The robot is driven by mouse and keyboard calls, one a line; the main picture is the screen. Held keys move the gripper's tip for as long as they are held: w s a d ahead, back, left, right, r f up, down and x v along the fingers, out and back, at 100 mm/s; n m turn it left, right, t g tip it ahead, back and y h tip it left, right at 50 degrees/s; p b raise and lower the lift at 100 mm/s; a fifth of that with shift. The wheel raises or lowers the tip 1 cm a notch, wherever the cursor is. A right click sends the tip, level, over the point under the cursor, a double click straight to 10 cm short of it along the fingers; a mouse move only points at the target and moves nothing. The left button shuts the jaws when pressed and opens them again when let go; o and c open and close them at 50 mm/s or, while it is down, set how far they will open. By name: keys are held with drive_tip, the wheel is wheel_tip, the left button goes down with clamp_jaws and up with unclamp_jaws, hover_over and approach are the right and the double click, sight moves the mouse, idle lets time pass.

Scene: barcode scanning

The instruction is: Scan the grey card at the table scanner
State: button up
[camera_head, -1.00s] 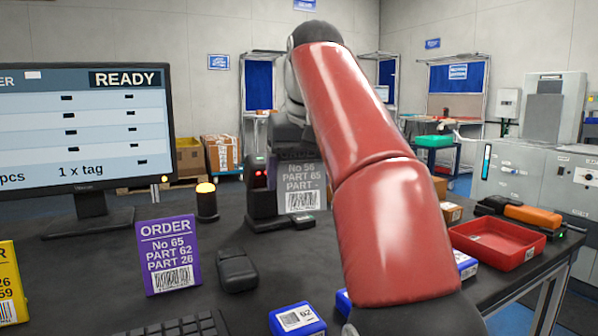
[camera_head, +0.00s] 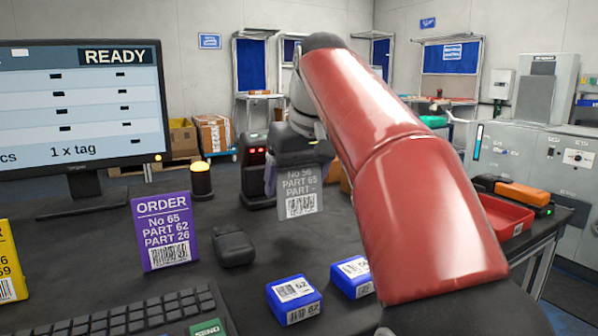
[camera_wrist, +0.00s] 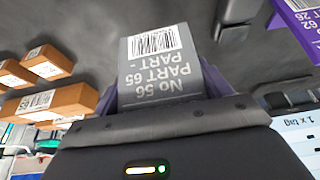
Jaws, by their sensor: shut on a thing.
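The card hides part of the scanner's base. Whether they touch cannot be told.
The monitor (camera_head: 80,110) reads READY. An amber lamp (camera_head: 201,182) glows left of the scanner. A purple order card (camera_head: 165,230), dark mouse-like object (camera_head: 234,244), keyboard (camera_head: 150,312) and blue boxes (camera_head: 294,299) are in front. A red tray (camera_head: 508,222) stands at right.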

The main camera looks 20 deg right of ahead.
sight(291, 188)
drive_tip(key=w+f, duration=0.1)
drive_tip(key=w+f+b, duration=0.1)
drive_tip(key=shift+w+a+f+b, duration=0.2)
drive_tip(key=shift+f+b, duration=0.1)
drive_tip(key=shift+f, duration=0.05)
drive_tip(key=shift+w+a+f, duration=0.15)
drive_tip(key=shift+w+f, duration=0.3)
drive_tip(key=shift+w, duration=0.15)
drive_tip(key=s+d+r+p, duration=0.1)
drive_tip(key=s+d+r, duration=0.1)
drive_tip(key=s+r, duration=0.8)
drive_tip(key=s, duration=0.3)
drive_tip(key=shift+d+p, duration=0.3)
drive_tip(key=shift+w, duration=0.1)
